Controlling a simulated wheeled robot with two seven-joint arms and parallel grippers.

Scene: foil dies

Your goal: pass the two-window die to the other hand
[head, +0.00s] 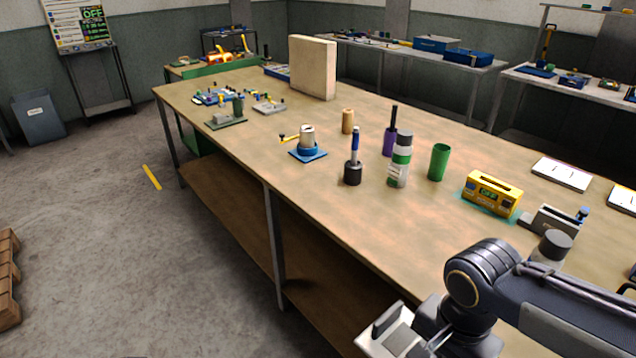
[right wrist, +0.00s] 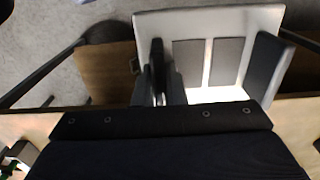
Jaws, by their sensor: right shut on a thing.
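The two-window die (right wrist: 228,22) is a pale plate with two dark rectangular windows side by side and a dark upright grip (right wrist: 265,70) at its right side in the right wrist view. My right gripper (right wrist: 160,75) is shut at the plate's left side; the part between the fingers is mostly hidden. In the head view the die (head: 400,336) is at the bottom edge, partly cut off, held in front of the bench's near edge. The right-side grip looks free. My left gripper is in neither view.
The long bench (head: 240,140) carries a yellow box (head: 492,194), a green cup (head: 439,162), a white-and-green bottle (head: 401,165), a pen in a dark holder (head: 353,172) and a pale upright board (head: 312,67). Open floor (head: 120,240) lies left of the bench.

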